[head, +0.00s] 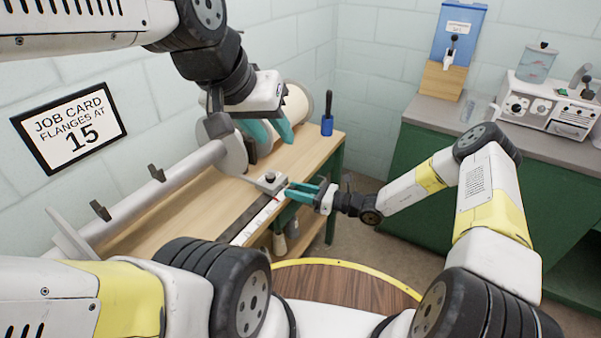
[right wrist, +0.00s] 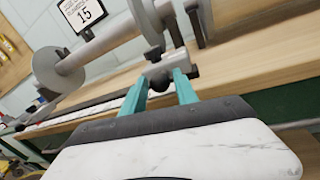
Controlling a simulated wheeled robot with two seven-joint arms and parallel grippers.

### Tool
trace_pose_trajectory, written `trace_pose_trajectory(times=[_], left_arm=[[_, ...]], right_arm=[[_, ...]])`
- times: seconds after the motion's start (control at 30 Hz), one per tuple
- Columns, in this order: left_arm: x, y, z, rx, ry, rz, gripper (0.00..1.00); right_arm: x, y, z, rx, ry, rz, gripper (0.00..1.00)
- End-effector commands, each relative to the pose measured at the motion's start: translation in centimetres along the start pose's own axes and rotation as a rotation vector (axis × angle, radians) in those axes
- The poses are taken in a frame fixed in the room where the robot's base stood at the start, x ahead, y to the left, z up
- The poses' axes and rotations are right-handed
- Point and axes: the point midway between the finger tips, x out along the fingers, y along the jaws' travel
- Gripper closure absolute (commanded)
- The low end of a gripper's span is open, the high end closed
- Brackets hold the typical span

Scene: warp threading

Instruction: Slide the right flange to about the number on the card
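The right flange (head: 230,152) is a grey disc at the right part of a pale horizontal beam (head: 180,172). The left flange (head: 68,238) is at the beam's other end. My left gripper (head: 270,132) is open, its teal fingers apart, just right of the right flange. My right gripper (head: 292,191) is open low at the table's front edge. A grey block with a knob (head: 268,182) is just beyond its fingertips; contact cannot be told.
A pale scale strip (head: 250,222) runs along the wooden table's front edge; its numbers are unreadable. A cream roll (head: 298,104) and a blue holder with a black handle (head: 327,124) are at the table's far end. A grey counter (head: 480,125) with equipment stands at right.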

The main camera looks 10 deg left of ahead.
Motion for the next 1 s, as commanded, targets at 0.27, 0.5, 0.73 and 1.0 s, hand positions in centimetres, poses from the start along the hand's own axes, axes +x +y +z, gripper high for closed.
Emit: trace_pose_trajectory(times=[0.27,0.5,0.73,1.0], left_arm=[[0.00,0.00,0.00,0.000,0.000,0.000,0.64],[0.00,0.00,0.00,0.000,0.000,0.000,0.64],[0.00,0.00,0.00,0.000,0.000,0.000,0.64],[0.00,0.00,0.00,0.000,0.000,0.000,0.64]], right_arm=[[1.52,0.00,-0.03,-0.001,0.001,0.000,0.65],[1.49,0.00,-0.02,-0.001,0.001,0.000,0.78],[1.48,0.00,-0.02,-0.002,0.001,0.000,1.00],[1.47,-0.01,-0.01,-0.002,0.001,0.000,1.00]])
